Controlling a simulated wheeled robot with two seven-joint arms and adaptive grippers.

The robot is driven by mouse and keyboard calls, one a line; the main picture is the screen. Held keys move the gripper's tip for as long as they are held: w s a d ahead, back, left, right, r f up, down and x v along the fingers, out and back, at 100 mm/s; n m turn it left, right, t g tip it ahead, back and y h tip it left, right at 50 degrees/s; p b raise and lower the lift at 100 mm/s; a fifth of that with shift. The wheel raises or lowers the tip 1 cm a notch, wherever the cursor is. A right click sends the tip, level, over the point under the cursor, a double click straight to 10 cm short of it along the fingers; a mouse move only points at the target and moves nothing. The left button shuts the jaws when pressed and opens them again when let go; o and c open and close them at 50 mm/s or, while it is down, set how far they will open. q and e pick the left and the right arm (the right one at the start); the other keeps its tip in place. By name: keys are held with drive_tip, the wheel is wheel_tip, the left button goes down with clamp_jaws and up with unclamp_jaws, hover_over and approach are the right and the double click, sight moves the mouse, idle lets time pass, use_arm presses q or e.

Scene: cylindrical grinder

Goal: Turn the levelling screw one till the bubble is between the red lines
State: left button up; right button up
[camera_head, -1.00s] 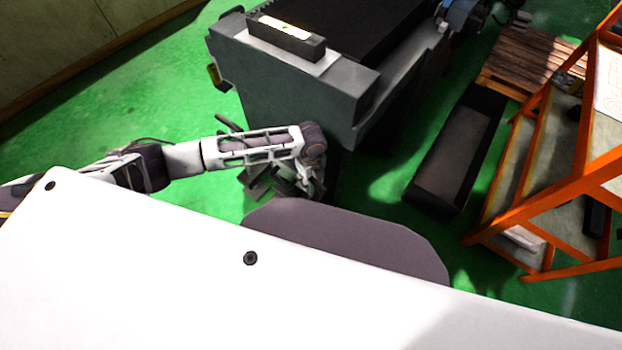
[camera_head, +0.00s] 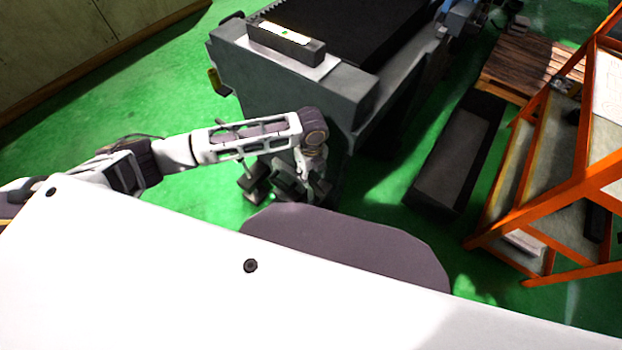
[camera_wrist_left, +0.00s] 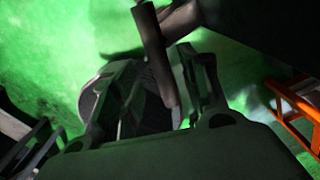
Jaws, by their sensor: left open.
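The bubble level (camera_head: 286,41) lies on the grey grinder's top (camera_head: 335,80); a green spot shows in its bright window, but the red lines are too small to make out. My left gripper (camera_head: 285,188) is open and points down beside the grinder's near end. In the left wrist view a dark rod with a crosspiece (camera_wrist_left: 158,55), which looks like a levelling screw's handle, shows between the open fingers (camera_wrist_left: 165,78). I cannot tell whether they touch it. A round grey disc (camera_wrist_left: 92,100) lies behind, partly hidden by the fingers. My right gripper is not in view.
A long dark trough (camera_head: 455,155) stands on the green floor (camera_head: 160,85) to the right of the grinder. An orange-framed rack (camera_head: 535,205) stands at the far right, with a wooden pallet (camera_head: 525,60) behind. A yellow-ended part (camera_head: 214,82) sticks out at the grinder's left.

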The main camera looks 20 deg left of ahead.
use_arm(q)
drive_tip(key=shift+r, duration=2.5)
